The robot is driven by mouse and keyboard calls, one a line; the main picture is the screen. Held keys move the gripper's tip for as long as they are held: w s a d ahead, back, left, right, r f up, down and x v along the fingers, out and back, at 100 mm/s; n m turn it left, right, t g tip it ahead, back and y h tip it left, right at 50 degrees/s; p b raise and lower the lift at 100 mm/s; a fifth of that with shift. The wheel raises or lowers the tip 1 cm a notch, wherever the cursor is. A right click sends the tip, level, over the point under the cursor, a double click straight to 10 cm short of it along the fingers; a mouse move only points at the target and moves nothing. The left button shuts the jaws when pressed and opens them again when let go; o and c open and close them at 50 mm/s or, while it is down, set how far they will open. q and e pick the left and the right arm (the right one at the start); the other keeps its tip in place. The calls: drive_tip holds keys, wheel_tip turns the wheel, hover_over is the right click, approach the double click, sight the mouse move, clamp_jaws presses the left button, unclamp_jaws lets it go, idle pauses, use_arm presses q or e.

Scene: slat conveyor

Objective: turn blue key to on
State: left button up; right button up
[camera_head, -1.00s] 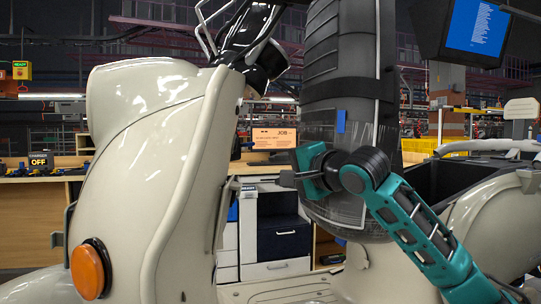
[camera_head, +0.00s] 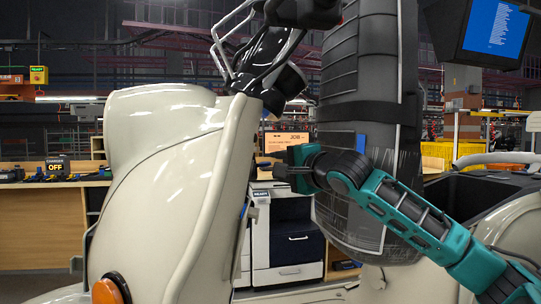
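No blue key can be made out for certain. A small blue spot (camera_head: 253,212) shows at the inner edge of the cream scooter front shield (camera_head: 215,200), but it is too small to identify. My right gripper (camera_head: 273,168) reaches in from the right on a teal arm. Its dark fingers point left at the inner side of the shield, above the blue spot. The fingers are small and dark, so I cannot tell whether they are open or touching anything. My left gripper is not in view.
A large dark ribbed column with straps (camera_head: 362,90) stands behind my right arm, with a blue patch on it. Dark handlebar parts (camera_head: 270,65) hang above the shield. A white cabinet (camera_head: 288,240) stands behind. A screen (camera_head: 495,28) hangs upper right.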

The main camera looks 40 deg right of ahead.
sight(270, 164)
drive_tip(key=w, duration=0.1)
drive_tip(key=w+p, duration=0.1)
drive_tip(key=w, duration=0.1)
drive_tip(key=shift+w+d+p, duration=0.3)
drive_tip(key=shift+w+p, duration=0.05)
drive_tip(key=shift+p, duration=0.05)
drive_tip(key=shift+w, duration=0.4)
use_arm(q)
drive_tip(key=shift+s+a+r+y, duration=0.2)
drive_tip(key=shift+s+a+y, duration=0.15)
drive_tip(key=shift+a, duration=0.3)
use_arm(e)
drive_tip(key=shift+f, duration=0.1)
drive_tip(key=shift+c, duration=0.3)
